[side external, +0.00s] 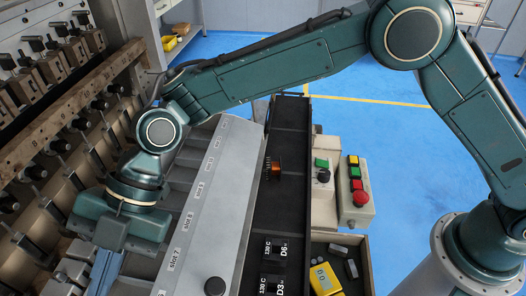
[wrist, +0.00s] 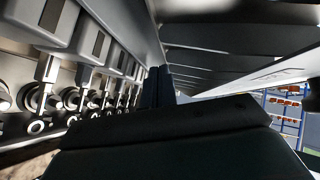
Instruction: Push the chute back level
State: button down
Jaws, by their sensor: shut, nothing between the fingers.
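The chute appears to be the long light-grey panel (side external: 205,205) with slot labels along its left edge, beside a row of grey slots. It runs slanting down the picture in the side external view; its exact tilt is hard to judge. My gripper (side external: 105,274) is low at the left of the panel, over the slot row, pointing down, with its tips near the bottom edge of the picture. In the wrist view my gripper's dark fingers (wrist: 158,86) are together and empty, just under a grey edge with dark slots above. Whether they touch it I cannot tell.
The winder's spindle row (side external: 75,125) stands close on the left. A dark tray (side external: 285,215) with a copper coil (side external: 274,166) and black labelled pieces lies right of the panel. Beyond are a button box (side external: 355,190) and a bin with a yellow object (side external: 324,279).

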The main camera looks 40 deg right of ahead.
jog(key=shift+r, duration=0.15)
jog(key=shift+r, duration=0.6)
jog(key=a+r+v, duration=0.1)
jog(key=v, duration=1)
jog(key=shift+w+a+r, duration=0.15)
jog(key=shift+a+r, duration=0.05)
jog(key=shift+r, duration=0.4)
